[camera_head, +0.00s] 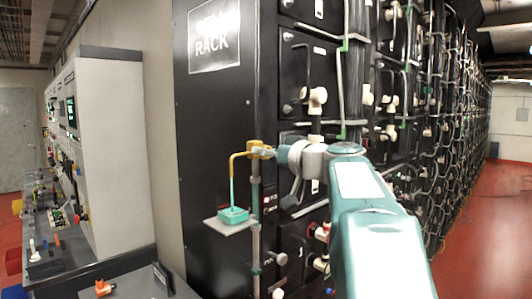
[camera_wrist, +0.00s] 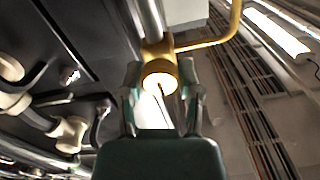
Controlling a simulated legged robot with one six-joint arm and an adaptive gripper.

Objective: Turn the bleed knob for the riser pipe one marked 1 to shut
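A brass bleed knob (camera_head: 262,150) sits on a grey riser pipe (camera_head: 255,200) at the corner of the black rack. From it a yellow spout (camera_head: 234,165) bends down, with a thin teal stream below it reaching a teal cup (camera_head: 232,215). My gripper (camera_head: 268,152) comes from the right and is at the knob. In the wrist view the round brass knob face (camera_wrist: 160,82) lies between my two fingers (camera_wrist: 161,95), which close in on both sides of it. A thin dark line crosses the lower knob face. I cannot read a number on it.
The cup stands on a small grey shelf (camera_head: 222,228). The rack (camera_head: 215,120) is behind, with white valves (camera_head: 314,100) and cables close to my arm. A control cabinet (camera_head: 110,150) and bench stand at the left. Red floor (camera_head: 490,230) is open at the right.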

